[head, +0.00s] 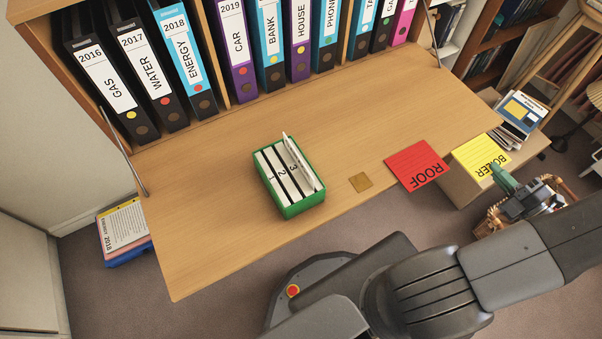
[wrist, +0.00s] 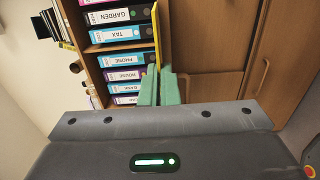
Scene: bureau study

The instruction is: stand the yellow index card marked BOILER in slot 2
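The yellow card marked BOILER (head: 478,154) is held out past the right part of the desk's front edge, its lettering upside down in the head view. My gripper (head: 503,178) has green fingers closed on the card's near edge. In the wrist view the card (wrist: 156,35) shows edge-on, a thin yellow strip rising from between the fingers (wrist: 157,85). The green box (head: 303,209) stands on the desk, well left of my gripper, with slots numbered 1, 2 and 3. A pale card (head: 302,160) stands slightly tilted near the 3; slot 2 looks empty.
A red card marked ROOF (head: 417,165) lies by the desk's front edge, between box and gripper. A small brown square (head: 360,182) lies nearer the box. Binders (head: 240,50) line the back.

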